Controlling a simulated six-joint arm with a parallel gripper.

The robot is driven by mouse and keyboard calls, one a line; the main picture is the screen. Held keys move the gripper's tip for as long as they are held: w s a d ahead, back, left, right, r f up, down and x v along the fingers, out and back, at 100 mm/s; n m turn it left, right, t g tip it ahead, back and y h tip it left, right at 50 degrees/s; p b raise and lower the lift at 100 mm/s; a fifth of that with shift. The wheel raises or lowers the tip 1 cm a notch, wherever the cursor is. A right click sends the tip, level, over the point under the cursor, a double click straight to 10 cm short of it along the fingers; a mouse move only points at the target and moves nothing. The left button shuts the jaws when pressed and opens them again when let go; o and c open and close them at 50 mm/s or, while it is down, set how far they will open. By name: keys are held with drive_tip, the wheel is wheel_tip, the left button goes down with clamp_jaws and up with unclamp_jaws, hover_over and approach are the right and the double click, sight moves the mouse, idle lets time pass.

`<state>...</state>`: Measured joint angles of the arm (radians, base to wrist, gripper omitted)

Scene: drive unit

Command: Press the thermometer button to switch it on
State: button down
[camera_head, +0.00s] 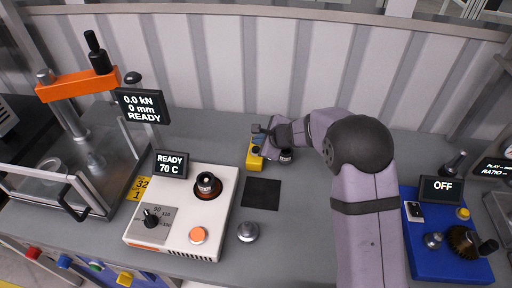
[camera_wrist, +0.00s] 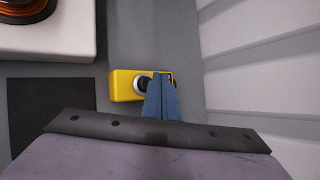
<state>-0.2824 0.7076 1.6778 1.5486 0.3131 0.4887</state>
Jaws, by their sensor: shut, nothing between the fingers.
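A small yellow device (camera_head: 253,160), which looks like the thermometer, lies on the grey bench just behind a black square pad. In the wrist view the yellow device (camera_wrist: 122,86) shows a round dark knob or button (camera_wrist: 140,85) with a pale ring on its face. My gripper (camera_wrist: 163,78) is shut and empty. Its blue fingertips overlap the right part of the device, just right of the round button. I cannot tell whether they touch it. In the camera_head view my gripper (camera_head: 262,144) is over the device and hides part of it, including any display.
A white heater unit (camera_head: 215,230) reading READY 70 C stands left of the black pad (camera_head: 262,194). An orange press (camera_head: 80,84) stands far left. A blue drive unit (camera_head: 440,260) with an OFF display is at right. The corrugated wall (camera_head: 210,60) rises close behind.

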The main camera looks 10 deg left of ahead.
wheel_tip(320, 180, up, 6)
drive_tip(key=p, duration=0.5)
drive_tip(key=shift+r, duration=0.15)
idle(0.3)
wheel_tip(320, 180, up, 10)
drive_tip(key=p, duration=0.9)
hover_over(258, 150)
drive_tip(key=shift+d, duration=0.1)
